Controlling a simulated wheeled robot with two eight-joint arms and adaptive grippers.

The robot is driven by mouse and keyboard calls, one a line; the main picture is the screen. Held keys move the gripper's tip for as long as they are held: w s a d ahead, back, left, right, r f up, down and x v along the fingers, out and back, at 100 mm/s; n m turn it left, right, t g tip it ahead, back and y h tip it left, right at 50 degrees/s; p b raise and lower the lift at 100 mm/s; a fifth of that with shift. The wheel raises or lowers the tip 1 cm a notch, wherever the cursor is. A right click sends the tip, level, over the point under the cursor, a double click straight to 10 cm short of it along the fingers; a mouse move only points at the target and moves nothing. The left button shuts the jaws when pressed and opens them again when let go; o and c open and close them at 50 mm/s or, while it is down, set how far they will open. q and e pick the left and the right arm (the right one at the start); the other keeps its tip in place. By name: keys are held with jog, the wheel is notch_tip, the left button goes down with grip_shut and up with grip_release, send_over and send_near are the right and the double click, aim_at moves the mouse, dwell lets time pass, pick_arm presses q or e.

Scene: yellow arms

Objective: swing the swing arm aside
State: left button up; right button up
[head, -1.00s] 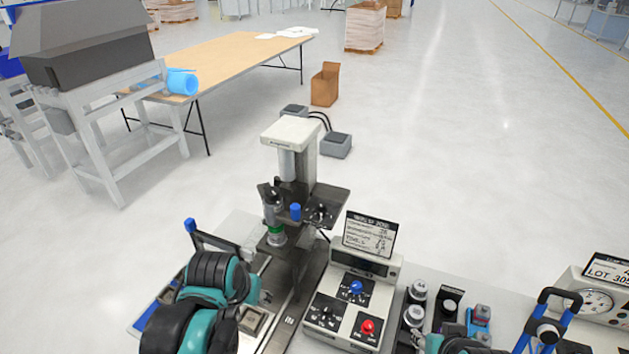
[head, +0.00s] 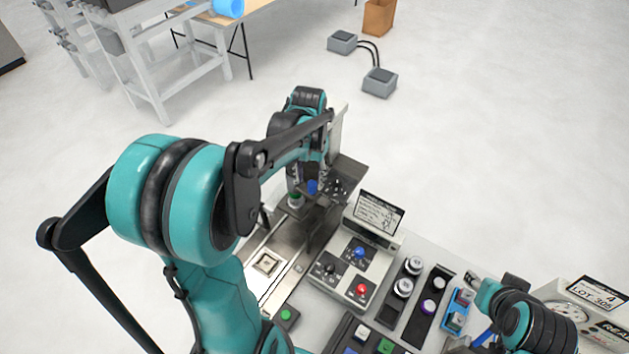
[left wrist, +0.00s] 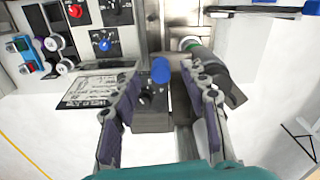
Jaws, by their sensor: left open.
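The swing arm (head: 343,176) is a dark flat arm on the press stand, with a blue knob (head: 312,187) standing on it. In the left wrist view the blue knob (left wrist: 161,70) lies between the fingertips of my left gripper (left wrist: 165,77), with visible gaps on both sides. My left gripper is open and holds nothing. In the head view my own left arm hides most of it and the press column. A green-ringed cylinder (head: 296,200) is beside the knob. My right arm shows at lower right, but its fingers cannot be made out clearly.
A control box (head: 345,270) with blue and red knobs and a raised display (head: 375,212) stands right of the press. Black blocks with round knobs (head: 404,288) lie farther right. A metal plate with a square nest (head: 267,263) is in front.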

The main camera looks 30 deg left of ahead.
aim_at(311, 183)
pick_arm(q)
jog(key=f, duration=0.2)
jog(key=w+f, duration=0.1)
jog(key=f, duration=0.1)
jog(key=shift+w+f, duration=0.15)
jog(key=shift+w, duration=0.05)
jog(key=shift+f, duration=0.2)
jog(key=shift+s, duration=0.4)
jog(key=shift+w, duration=0.2)
grip_shut()
pick_arm(e)
jog(key=shift+w+f, duration=0.1)
jog(key=shift+w, duration=0.35)
pick_arm(q)
jog(key=shift+s, duration=0.1)
